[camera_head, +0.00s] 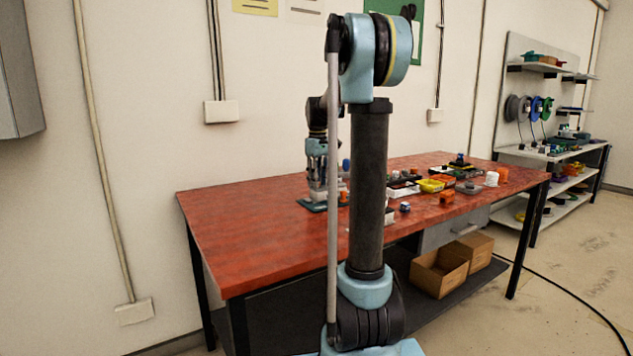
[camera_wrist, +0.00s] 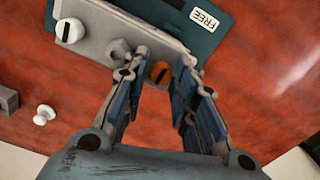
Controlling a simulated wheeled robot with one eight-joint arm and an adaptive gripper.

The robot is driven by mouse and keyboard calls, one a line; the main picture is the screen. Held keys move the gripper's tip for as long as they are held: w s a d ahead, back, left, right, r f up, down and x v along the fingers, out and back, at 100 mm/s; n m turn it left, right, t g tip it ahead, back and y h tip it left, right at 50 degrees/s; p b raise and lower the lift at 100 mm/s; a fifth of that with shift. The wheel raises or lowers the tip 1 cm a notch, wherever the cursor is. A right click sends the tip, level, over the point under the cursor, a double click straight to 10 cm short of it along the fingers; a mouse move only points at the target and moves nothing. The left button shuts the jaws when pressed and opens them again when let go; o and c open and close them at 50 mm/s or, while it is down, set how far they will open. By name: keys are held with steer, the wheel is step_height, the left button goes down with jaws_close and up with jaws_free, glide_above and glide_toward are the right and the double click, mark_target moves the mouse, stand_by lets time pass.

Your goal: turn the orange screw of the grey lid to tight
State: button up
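The grey lid (camera_wrist: 98,22) lies on a teal base (camera_wrist: 170,12) with a label reading FREE. The orange screw (camera_wrist: 159,73) has a dark slot and sits at the lid's near right end. A white screw (camera_wrist: 70,31) with a dark slot and a grey hex-shaped piece (camera_wrist: 120,50) are also on the lid. My gripper (camera_wrist: 165,62) is open over the lid's end, with one finger on each side of the orange screw. I cannot tell whether either finger touches it. In the head view my gripper (camera_head: 318,178) points down at the teal base (camera_head: 312,206).
The red table (camera_head: 240,225) is clear at its left. Several small parts and trays, one of them yellow (camera_head: 430,186), stand to the right of my arm. A small white piece (camera_wrist: 44,114) and a grey block (camera_wrist: 8,100) lie left of the lid in the wrist view.

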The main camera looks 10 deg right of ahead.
jaws_close()
steer(key=shift+m, duration=0.3)
steer(key=m, duration=0.3)
steer(key=shift+m, duration=0.4)
steer(key=m, duration=0.3)
steer(key=shift+m, duration=0.3)
steer(key=m, duration=0.9)
steer(key=shift+m, duration=0.3)
steer(key=shift+o, duration=0.6)
jaws_free()
